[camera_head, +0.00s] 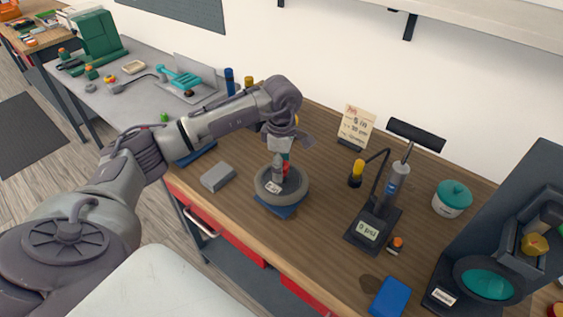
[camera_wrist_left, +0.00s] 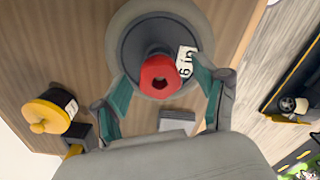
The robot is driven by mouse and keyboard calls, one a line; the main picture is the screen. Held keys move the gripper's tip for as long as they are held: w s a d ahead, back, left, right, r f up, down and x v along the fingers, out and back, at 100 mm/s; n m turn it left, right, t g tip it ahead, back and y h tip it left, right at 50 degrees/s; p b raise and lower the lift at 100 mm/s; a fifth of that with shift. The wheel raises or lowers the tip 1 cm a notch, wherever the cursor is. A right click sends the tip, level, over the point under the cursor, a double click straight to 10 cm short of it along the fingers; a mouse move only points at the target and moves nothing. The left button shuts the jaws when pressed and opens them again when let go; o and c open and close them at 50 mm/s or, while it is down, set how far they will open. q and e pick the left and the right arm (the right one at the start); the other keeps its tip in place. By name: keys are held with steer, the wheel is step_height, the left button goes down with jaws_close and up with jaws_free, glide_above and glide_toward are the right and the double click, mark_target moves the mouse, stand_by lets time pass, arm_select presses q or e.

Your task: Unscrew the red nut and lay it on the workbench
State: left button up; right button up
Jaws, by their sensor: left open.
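The red nut (camera_wrist_left: 160,76) sits at the centre of a grey wheel (camera_head: 298,195) on the wooden workbench (camera_head: 225,203). My left gripper (camera_head: 280,168) is above the wheel, pointing down. In the wrist view the left gripper (camera_wrist_left: 160,82) is open, one finger on each side of the nut, with gaps visible. In the head view the fingers hide most of the nut. My right gripper is not in view.
A blue pad (camera_head: 282,210) lies under the wheel. A grey block (camera_head: 218,177) lies to its left. A tool stand with display (camera_head: 368,230), a teal-lidded jar (camera_head: 452,198) and a blue block (camera_head: 390,297) are to the right. Bare wood lies between wheel and stand.

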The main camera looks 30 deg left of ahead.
arm_select(q)
steer(key=c, duration=1.2)
steer(key=shift+n, duration=0.5)
steer(key=n, duration=0.3)
steer(key=n+p, duration=0.1)
steer(key=n, duration=0.5)
steer(key=shift+n, duration=0.3)
steer(key=o, duration=0.7)
steer(key=shift+n, duration=0.4)
steer(key=o, duration=0.5)
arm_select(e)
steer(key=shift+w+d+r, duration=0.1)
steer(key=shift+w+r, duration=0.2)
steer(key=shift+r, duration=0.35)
